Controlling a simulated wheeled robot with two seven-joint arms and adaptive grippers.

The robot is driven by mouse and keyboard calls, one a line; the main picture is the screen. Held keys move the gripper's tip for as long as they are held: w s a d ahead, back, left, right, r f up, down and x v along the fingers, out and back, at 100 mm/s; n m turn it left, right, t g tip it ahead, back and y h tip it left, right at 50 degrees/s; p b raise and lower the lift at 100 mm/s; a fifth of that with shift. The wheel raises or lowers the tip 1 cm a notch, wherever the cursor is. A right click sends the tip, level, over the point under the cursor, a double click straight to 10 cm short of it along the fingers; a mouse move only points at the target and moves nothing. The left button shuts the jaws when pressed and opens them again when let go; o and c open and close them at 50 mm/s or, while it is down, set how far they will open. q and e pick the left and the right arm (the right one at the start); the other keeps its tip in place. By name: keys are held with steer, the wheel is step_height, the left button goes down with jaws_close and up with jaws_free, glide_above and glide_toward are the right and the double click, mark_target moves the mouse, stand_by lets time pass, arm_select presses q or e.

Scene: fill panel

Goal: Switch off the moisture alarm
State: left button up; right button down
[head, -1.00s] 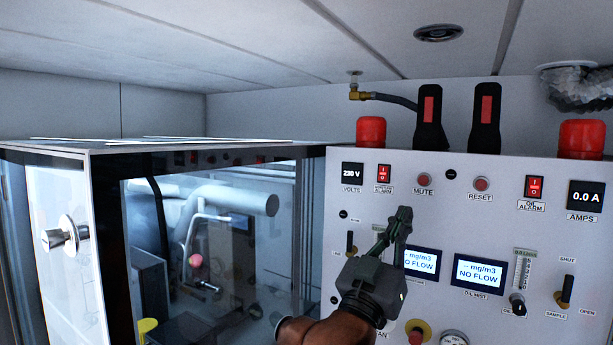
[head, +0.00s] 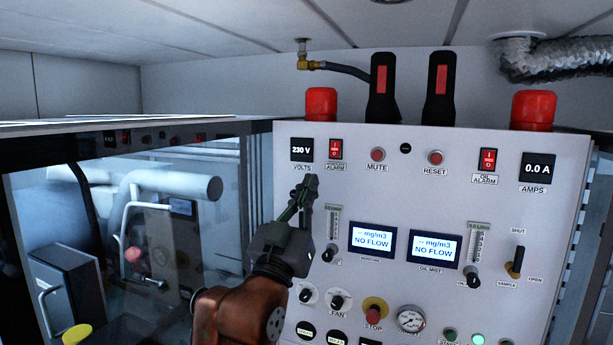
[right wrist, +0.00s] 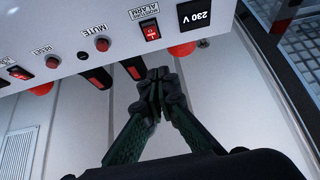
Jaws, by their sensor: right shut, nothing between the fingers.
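The moisture alarm switch (head: 336,149) is a small red rocker near the top left of the grey panel, with its label just below it. It also shows in the right wrist view (right wrist: 150,31), upside down, beyond the fingertips. My right gripper (head: 308,183) is shut and empty, pointing up. In the head view its tips appear below and slightly left of the switch, under the volts display. In the right wrist view the closed fingertips (right wrist: 158,76) appear apart from the switch. The exact gap to the panel is hard to tell. My left gripper is not in view.
The volts display (head: 301,149) is left of the switch and the mute button (head: 377,154) right. A similar oil alarm switch (head: 488,159) sits farther right. Red lamps (head: 321,103) and black handles stand along the top edge. A glass-fronted cabinet (head: 130,240) is at left.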

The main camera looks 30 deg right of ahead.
mark_target(333, 147)
steer(key=p+x, duration=0.1)
steer(key=x, duration=0.2)
steer(key=d+f+p+x, duration=0.1)
steer(key=p+x, duration=0.1)
steer(key=x, duration=0.2)
steer(key=f+p+x, duration=0.1)
steer(key=x, duration=0.3)
steer(key=shift+w+d+p, duration=0.2)
steer(key=shift+w+p, duration=0.1)
steer(key=shift+w, duration=0.1)
steer(key=shift+w+d+f, duration=0.2)
steer(key=shift+w+d, duration=0.1)
steer(key=shift+d, duration=0.1)
steer(key=shift+s+a, duration=0.15)
